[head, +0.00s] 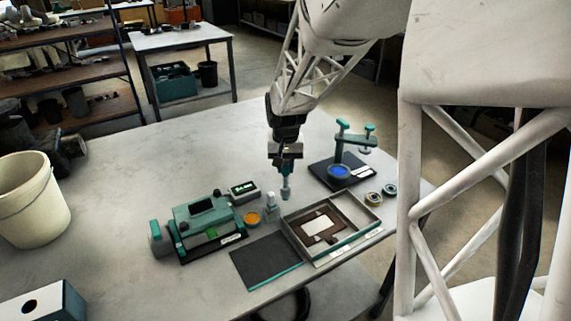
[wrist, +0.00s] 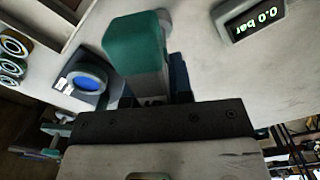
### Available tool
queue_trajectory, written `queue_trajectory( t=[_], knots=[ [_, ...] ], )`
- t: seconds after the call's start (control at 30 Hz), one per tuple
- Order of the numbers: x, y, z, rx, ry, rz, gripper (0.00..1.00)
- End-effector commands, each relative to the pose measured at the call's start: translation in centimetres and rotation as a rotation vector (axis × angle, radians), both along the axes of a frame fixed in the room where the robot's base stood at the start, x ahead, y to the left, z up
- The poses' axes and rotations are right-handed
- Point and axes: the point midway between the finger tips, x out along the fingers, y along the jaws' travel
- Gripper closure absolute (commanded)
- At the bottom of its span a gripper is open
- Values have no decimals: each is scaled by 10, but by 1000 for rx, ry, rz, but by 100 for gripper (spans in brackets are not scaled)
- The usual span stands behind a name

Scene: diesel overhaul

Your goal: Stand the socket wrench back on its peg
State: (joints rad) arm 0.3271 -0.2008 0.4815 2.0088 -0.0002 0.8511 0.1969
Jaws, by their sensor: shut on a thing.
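My gripper (head: 285,164) is shut on the socket wrench (head: 286,182), which hangs upright below it in the head view, with a teal upper part and a grey lower end. The wrench is over the table, behind the framed tray. It is not clear whether its lower end touches anything. In the wrist view a teal block on a grey shank (wrist: 138,42) stands out close past the dark gripper bar; I cannot tell whether it is the wrench or a finger. I cannot make out the peg for certain.
A black-based stand with teal knobs and a blue disc (head: 339,171) is right of the wrench. A small pale bottle (head: 270,202) and a pressure display (head: 243,190) are left. The framed tray (head: 349,250), dark mat (head: 264,262) and teal machine (head: 205,222) lie in front.

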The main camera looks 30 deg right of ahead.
Motion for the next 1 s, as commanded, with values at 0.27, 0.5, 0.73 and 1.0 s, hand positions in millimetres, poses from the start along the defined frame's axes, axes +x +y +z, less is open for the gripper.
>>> queue_trajectory(
  t=[0.27, 0.5, 0.73, 1.0],
  knots=[
    [0, 0, -8, 0, 0, 0, 100],
    [0, 0, -15, 1, 1, 0, 100],
    [0, 0, -19, 0, 0, 0, 76],
    [0, 0, -19, 0, 0, 0, 50]
  ],
)
